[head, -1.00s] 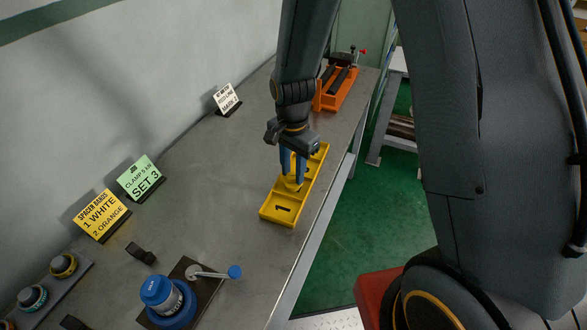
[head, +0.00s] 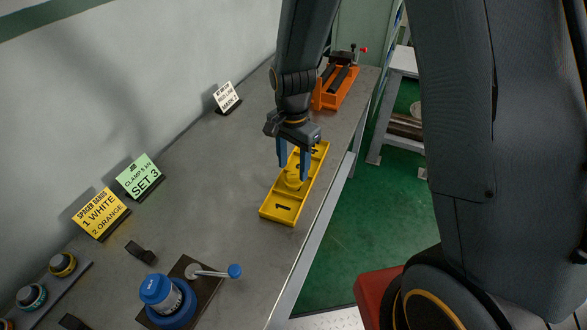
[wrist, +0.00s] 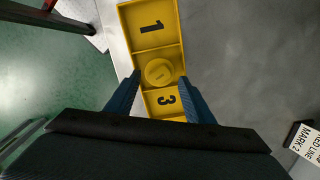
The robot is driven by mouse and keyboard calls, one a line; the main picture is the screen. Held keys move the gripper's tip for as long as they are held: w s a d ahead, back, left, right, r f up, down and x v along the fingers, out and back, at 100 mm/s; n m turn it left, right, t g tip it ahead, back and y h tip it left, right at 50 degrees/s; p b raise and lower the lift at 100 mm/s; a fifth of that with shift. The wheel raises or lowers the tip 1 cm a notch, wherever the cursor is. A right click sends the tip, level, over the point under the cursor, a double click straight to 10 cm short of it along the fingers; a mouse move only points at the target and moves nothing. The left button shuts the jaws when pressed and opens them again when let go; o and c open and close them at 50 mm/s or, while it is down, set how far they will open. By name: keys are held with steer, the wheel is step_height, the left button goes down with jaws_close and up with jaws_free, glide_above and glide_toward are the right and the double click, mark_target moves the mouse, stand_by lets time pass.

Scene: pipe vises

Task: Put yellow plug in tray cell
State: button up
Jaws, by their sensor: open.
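The yellow plug (wrist: 158,72) is a round piece sitting in the middle cell of the yellow tray (wrist: 176,38), between the cells marked 1 and 3. In the head view the plug (head: 293,179) shows under my fingers, and the tray (head: 281,217) lies near the bench's right edge. My gripper (head: 293,172) is open with its two blue fingers apart, above the tray. In the wrist view my gripper (wrist: 162,82) has one fingertip on each side of the plug, with gaps showing. I cannot tell the exact height of the fingertips over the tray.
An orange vise (head: 337,88) stands at the far end of the bench. A blue clamp with a lever (head: 165,298) is at the near end. Sign cards, including a green one (head: 139,177) and a yellow one (head: 101,213), stand along the wall.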

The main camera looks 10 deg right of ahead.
mark_target(294, 175)
step_height(294, 175, up, 10)
steer(key=b, duration=0.2)
steer(key=s+d+f+n+t, duration=0.1)
steer(key=s+d+n, duration=0.9)
steer(key=s, duration=0.1)
steer(key=shift+f, duration=0.35)
steer(key=shift+a, duration=0.1)
